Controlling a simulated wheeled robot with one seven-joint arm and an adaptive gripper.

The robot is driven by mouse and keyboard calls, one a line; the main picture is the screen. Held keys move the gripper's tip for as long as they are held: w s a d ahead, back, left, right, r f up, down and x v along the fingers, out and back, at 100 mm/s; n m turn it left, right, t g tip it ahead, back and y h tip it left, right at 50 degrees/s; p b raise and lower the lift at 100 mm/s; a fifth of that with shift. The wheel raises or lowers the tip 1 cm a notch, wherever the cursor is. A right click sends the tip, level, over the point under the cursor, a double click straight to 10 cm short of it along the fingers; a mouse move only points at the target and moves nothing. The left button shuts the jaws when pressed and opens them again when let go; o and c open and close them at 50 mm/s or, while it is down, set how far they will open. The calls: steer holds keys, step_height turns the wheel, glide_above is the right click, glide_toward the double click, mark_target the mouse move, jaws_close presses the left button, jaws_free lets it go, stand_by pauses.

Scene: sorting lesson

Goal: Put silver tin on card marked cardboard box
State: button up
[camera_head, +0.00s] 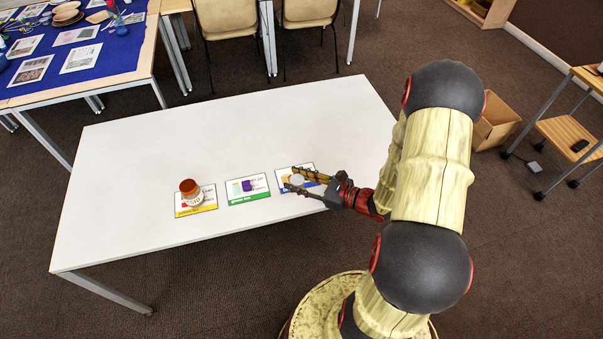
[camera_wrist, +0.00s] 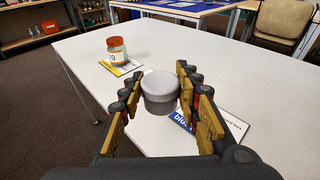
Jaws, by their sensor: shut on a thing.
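My gripper (camera_head: 303,180) is shut on the silver tin (camera_wrist: 160,92), a small pale grey round tin that stands upright between the fingers. The tin also shows in the head view (camera_head: 297,180), over the blue-edged card (camera_head: 309,169).
A green-edged card (camera_head: 248,196) lies left of the blue one. Further left, a jar with an orange-red lid (camera_head: 189,189) stands on a yellow-edged card (camera_head: 208,204). The white table (camera_head: 150,150) is otherwise clear. An open brown box (camera_head: 494,122) stands on the floor at right.

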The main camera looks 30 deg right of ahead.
steer(key=w+d+f+b, duration=0.1)
steer(key=w+d+f, duration=0.1)
steer(key=w+f, duration=0.1)
steer(key=w+d+f+b, duration=0.2)
steer(key=w, duration=0.1)
steer(key=w+d+f+b, duration=0.1)
steer(key=w+d+f, duration=0.1)
steer(key=w+f, duration=0.1)
steer(key=shift+w+f+b, duration=0.3)
steer(key=shift+w, duration=0.3)
steer(key=shift+w+f, duration=0.1)
steer(key=shift+f, duration=0.1)
steer(key=shift+w+d+f+b, duration=0.1)
steer(key=shift+f+b, duration=0.45)
steer(key=shift+f, duration=0.35)
steer(key=shift+w+d+f+b, duration=0.1)
steer(key=shift+f+b, duration=0.45)
steer(key=shift+f, duration=0.3)
steer(key=shift+f, duration=0.2)
steer(key=o, duration=1.2)
steer(key=shift+c, duration=0.2)
steer(key=shift+r, duration=0.1)
